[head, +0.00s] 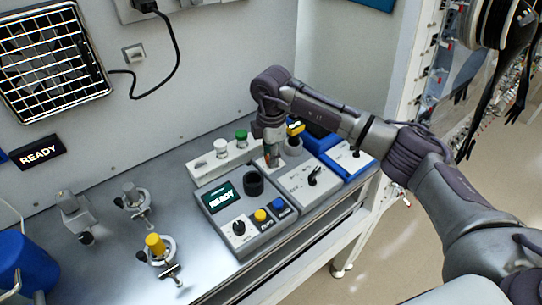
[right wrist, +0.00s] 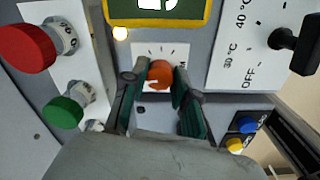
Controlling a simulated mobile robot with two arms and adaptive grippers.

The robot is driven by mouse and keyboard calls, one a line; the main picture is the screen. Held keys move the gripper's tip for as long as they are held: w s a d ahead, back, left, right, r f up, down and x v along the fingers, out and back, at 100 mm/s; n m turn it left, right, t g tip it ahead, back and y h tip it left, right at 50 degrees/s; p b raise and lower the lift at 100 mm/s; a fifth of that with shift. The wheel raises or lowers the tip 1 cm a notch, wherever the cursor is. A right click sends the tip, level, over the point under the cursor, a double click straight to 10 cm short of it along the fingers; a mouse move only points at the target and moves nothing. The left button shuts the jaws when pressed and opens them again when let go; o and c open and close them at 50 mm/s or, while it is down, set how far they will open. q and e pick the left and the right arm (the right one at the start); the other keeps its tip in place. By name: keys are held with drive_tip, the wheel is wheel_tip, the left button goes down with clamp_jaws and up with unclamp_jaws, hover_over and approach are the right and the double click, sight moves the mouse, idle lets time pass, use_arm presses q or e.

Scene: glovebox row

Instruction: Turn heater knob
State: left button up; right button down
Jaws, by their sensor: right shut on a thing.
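My right gripper (head: 270,160) reaches down over the devices on the bench, behind the grey panel. In the right wrist view my gripper (right wrist: 160,88) has its two dark green finger pads on either side of a round orange knob (right wrist: 160,72). It is shut on this knob, which stands on a white plate with tick marks. To the right in the wrist view is a black lever knob (right wrist: 298,42) on a white panel marked OFF, 30 °C and 40 °C. The lever knob also shows in the head view (head: 314,177), apart from the gripper. My left gripper is not in view.
A grey device with a READY screen (head: 222,197) stands in front, with yellow and blue buttons. In the wrist view, a red knob (right wrist: 25,45) and a green knob (right wrist: 62,112) stand left of the fingers. Clamps (head: 158,246) stand at left on the bench.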

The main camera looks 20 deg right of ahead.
drive_tip(key=n+b, duration=0.2)
drive_tip(key=n, duration=0.2)
drive_tip(key=shift+f, duration=0.1)
drive_tip(key=n+b, duration=0.2)
drive_tip(key=n, duration=0.2)
drive_tip(key=n+b, duration=0.1)
drive_tip(key=n, duration=0.2)
drive_tip(key=shift+n+b, duration=0.3)
drive_tip(key=shift+n, duration=0.1)
drive_tip(key=shift+n+b, duration=0.65)
drive_tip(key=shift+n, duration=1.15)
drive_tip(key=c, duration=0.9)
unclamp_jaws()
